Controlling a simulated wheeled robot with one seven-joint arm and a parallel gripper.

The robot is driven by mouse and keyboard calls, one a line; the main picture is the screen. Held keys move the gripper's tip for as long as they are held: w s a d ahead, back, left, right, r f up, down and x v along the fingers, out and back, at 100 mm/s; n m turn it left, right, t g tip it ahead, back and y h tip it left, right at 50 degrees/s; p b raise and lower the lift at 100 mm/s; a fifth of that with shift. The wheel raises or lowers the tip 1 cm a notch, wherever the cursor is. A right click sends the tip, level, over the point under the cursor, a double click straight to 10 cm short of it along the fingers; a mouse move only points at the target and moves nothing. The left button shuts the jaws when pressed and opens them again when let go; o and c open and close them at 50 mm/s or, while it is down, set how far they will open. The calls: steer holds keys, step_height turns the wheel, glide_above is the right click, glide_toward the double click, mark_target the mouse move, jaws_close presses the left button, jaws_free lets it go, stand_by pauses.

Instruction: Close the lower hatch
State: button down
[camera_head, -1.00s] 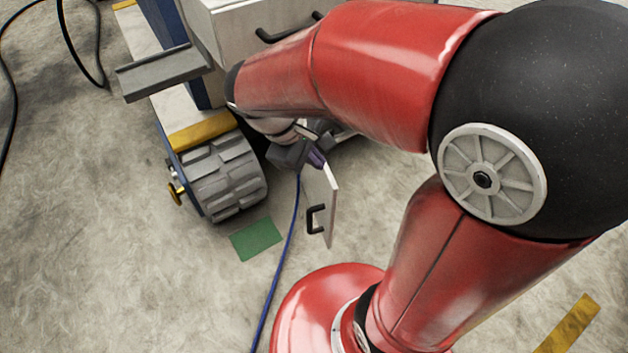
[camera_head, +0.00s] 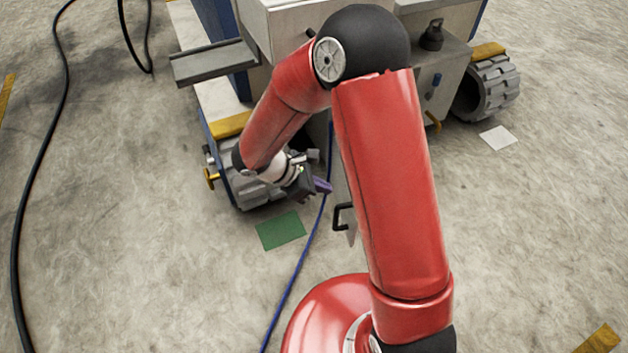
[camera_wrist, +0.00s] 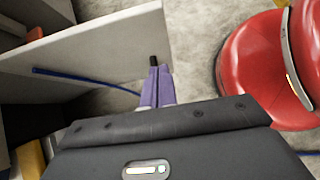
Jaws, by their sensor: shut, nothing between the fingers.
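The lower hatch (camera_head: 351,222) is a pale panel with a black bar handle (camera_head: 342,216). It stands open, jutting out from the machine toward my base, and my arm hides much of it in the head view. In the wrist view the hatch (camera_wrist: 100,52) fills the upper left as a broad pale panel. My gripper (camera_head: 323,186) is shut and empty, low to the left of the hatch. Its purple fingers also show in the wrist view (camera_wrist: 157,86), close to the panel's edge; I cannot tell whether they touch it.
A blue cable (camera_head: 299,270) runs along the floor near the hatch. The wheeled machine has a grey tread wheel (camera_head: 252,187) beside my gripper and a projecting grey ledge (camera_head: 214,63). A green patch (camera_head: 281,231) lies on the floor. Open floor lies to the left.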

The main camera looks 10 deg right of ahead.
steer(key=d+f, duration=0.3)
steer(key=d, duration=0.4)
steer(key=shift+w, duration=0.3)
steer(key=shift+d, duration=0.1)
